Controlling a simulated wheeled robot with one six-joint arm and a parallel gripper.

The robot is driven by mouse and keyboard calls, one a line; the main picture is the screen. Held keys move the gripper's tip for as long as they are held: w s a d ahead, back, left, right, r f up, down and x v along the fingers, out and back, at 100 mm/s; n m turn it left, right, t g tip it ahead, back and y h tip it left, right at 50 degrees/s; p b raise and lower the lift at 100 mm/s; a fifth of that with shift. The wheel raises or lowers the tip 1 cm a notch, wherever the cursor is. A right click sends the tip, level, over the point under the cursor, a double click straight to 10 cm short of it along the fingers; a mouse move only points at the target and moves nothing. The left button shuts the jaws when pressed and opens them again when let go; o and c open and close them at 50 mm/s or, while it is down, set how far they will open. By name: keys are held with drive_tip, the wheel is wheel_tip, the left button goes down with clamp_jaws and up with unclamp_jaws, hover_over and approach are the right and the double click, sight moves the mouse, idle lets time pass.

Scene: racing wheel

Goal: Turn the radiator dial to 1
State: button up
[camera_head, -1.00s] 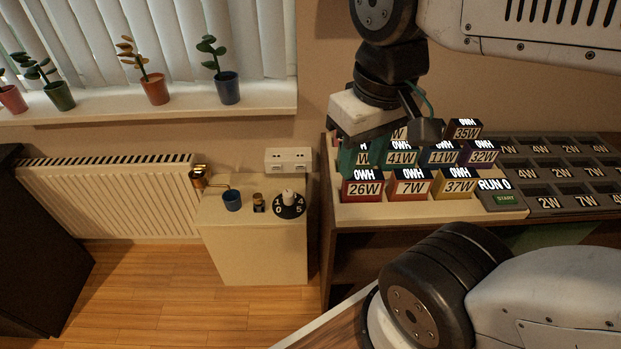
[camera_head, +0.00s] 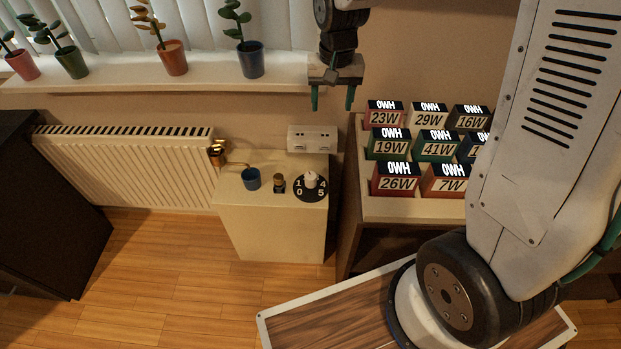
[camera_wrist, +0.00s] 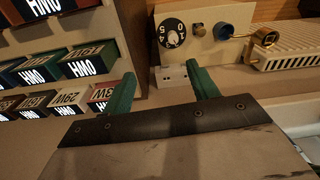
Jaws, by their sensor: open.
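The dial (camera_head: 311,190) is a black disc with white numbers, 0, 1, 4 and 5 legible, and a white knob on top. It lies on the white cabinet (camera_head: 270,225) beside the radiator. It also shows in the wrist view (camera_wrist: 162,33), upside down. I cannot tell which number the knob points to. My gripper (camera_head: 332,98) has two green fingers pointing down, spread apart with nothing between them. It hangs above and slightly right of the dial, near the wall, not touching it. In the wrist view the fingers (camera_wrist: 160,78) are apart too.
The radiator (camera_head: 130,165) with a brass valve (camera_head: 217,152) is left. Several labelled blocks (camera_head: 395,179) stand on the shelf at right.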

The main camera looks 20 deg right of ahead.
drive_tip(key=m, duration=0.2)
approach(311, 175)
drive_tip(key=shift+m+g, duration=0.3)
drive_tip(key=shift+m, duration=0.1)
drive_tip(key=f, duration=1.1)
drive_tip(key=shift+w+f, duration=0.2)
drive_tip(key=shift+f, duration=0.15)
drive_tip(key=c, duration=1)
